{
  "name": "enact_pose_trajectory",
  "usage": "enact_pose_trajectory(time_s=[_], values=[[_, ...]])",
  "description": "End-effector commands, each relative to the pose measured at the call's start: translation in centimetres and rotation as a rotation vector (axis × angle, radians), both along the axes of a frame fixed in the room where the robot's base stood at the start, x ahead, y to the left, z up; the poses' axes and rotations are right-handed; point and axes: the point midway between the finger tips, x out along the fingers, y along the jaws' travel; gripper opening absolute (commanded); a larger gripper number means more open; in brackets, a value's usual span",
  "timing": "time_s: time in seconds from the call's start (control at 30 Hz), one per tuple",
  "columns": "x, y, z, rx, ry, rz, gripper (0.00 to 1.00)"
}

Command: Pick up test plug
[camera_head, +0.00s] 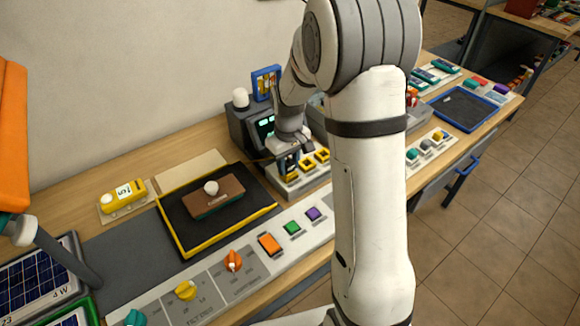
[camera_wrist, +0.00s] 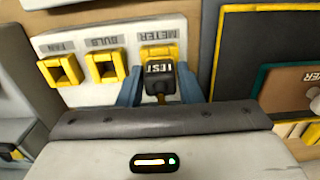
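The test plug (camera_wrist: 158,70) is a black block lettered TEST. In the wrist view it sits at the yellow socket marked METER, on a light panel (camera_wrist: 75,42). My gripper (camera_wrist: 160,82) has one blue finger on each side of the plug, very close to it. I cannot tell whether the fingers touch it. A dark cord runs from the plug toward my gripper's palm. In the head view my gripper (camera_head: 288,164) reaches down at the left end of the socket panel (camera_head: 297,188), and the plug is not clear there.
Two empty yellow sockets, marked BULB (camera_wrist: 104,67) and FAN (camera_wrist: 60,70), stand beside the plug. A black tray with yellow rim (camera_head: 180,245) holds a brown block (camera_head: 213,197). A dark device (camera_head: 246,127) stands behind. A knob panel (camera_head: 213,289) runs along the front.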

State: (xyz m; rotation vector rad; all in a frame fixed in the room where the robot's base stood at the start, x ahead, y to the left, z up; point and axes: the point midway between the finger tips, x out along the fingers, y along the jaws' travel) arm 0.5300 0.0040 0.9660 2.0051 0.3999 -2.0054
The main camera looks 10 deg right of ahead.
Motion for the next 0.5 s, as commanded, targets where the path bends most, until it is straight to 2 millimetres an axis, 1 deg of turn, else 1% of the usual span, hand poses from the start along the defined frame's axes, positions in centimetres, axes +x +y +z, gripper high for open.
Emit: enact_pose_trajectory(time_s=[0.03, 0.07, 0.3, 0.33, 0.5], values=[[0.0, -0.01, 0.02, 0.0, 0.0, 0.0, 0.28], [0.01, -0.02, 0.02, 0.0, 0.0, 0.0, 0.26], [0.01, -0.04, 0.03, 0.0, 0.0, -0.001, 0.06], [0.01, -0.04, 0.04, 0.0, 0.0, -0.001, 0.05], [0.01, -0.05, 0.05, 0.0, 0.0, -0.001, 0.04]])
